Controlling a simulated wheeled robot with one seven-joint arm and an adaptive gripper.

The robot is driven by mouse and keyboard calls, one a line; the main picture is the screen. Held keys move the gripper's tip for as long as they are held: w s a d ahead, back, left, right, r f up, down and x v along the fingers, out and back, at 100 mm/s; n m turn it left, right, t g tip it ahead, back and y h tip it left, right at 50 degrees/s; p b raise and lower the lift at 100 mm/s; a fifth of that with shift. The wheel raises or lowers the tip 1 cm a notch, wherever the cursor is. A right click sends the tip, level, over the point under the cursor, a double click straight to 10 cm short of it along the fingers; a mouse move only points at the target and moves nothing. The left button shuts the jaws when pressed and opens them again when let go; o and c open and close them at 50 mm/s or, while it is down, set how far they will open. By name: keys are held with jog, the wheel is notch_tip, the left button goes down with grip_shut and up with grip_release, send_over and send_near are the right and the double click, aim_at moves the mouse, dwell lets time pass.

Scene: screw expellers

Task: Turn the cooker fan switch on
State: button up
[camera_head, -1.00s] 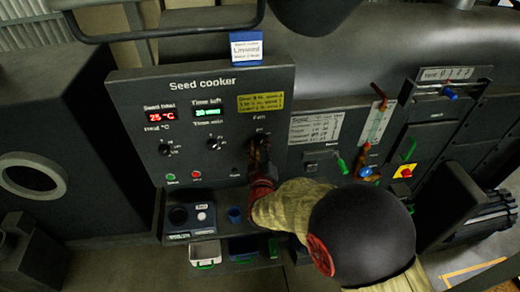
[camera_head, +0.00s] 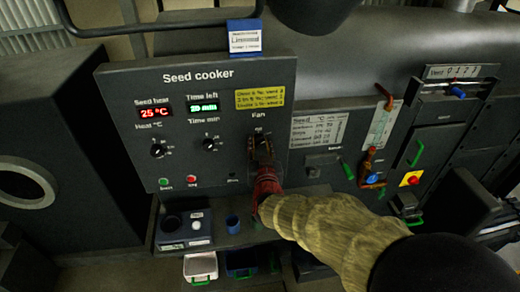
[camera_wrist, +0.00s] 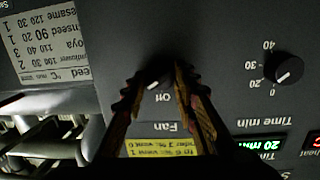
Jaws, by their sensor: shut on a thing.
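The seed cooker panel (camera_head: 215,160) faces me, with the label "Fan" at its right side. Below that label my gripper (camera_head: 260,146) is at the fan switch, and its fingers hide most of the knob in the head view. In the wrist view the small dark fan knob (camera_wrist: 154,77) sits between the two fingertips of my gripper (camera_wrist: 158,78), which is shut on it. The word "Off" shows upside down beside the knob. A short white mark is visible on the knob near the "Off" side.
The time knob (camera_head: 210,145) and heat knob (camera_head: 158,151) are to the left of my gripper. Green (camera_head: 164,183) and red (camera_head: 191,181) buttons sit below them. Levers and a red-yellow switch (camera_head: 411,178) are at right.

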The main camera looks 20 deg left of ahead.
jog(key=shift+f, duration=0.1)
dwell(0.5)
jog(key=o, duration=1.2)
jog(key=shift+c, duration=0.2)
jog(key=shift+s, duration=0.15)
jog(key=v, duration=1.1)
jog(key=shift+s+d, duration=0.25)
jog(key=shift+s, duration=0.05)
